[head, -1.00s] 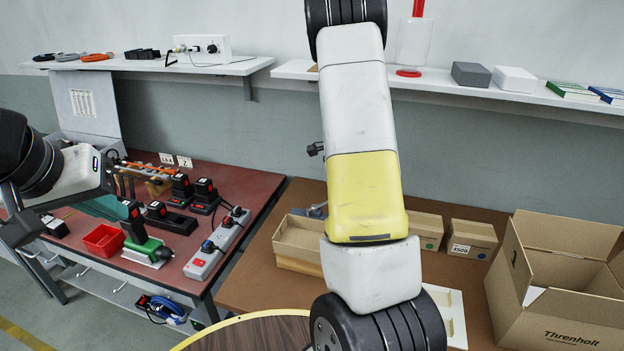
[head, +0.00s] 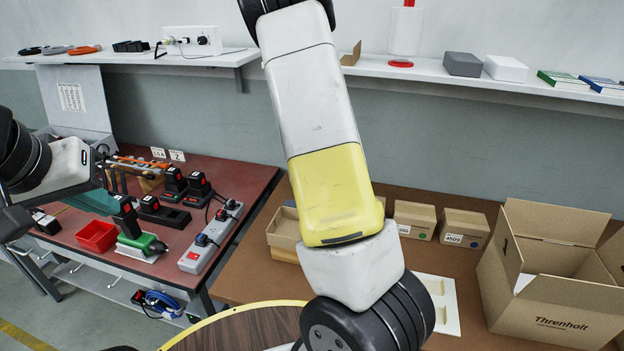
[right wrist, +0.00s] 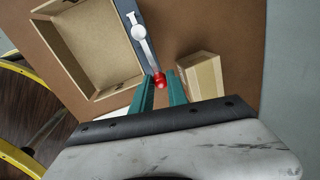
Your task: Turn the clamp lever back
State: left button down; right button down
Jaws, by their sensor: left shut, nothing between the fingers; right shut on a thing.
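The clamp lever (right wrist: 146,50) shows in the right wrist view as a pale metal bar with a round pivot and a red ball knob (right wrist: 160,81) at its lower end. My right gripper (right wrist: 161,85) has its green fingers on either side of the knob and is shut on it. In the head view my right arm hides the lever and this gripper. My left gripper (head: 14,222) is at the far left edge of the head view, shut and empty, far from the clamp; its fingertips are hardly visible.
An open cardboard tray (right wrist: 72,45) lies beside the lever, and a small closed box (right wrist: 201,74) stands on its other side. In the head view a large open carton (head: 550,290) stands at the right. A red bench (head: 255,185) with power tools is at the left.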

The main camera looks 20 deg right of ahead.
jog(key=shift+s+a+m, duration=0.15)
jog(key=shift+a+m, duration=0.05)
jog(key=shift+m, duration=0.2)
jog(key=c, duration=1.3)
grip_release()
notch_tip(320, 180, up, 8)
jog(key=shift+s+a+f, duration=0.15)
jog(key=shift+s+a, duration=0.25)
jog(key=shift+a, duration=0.05)
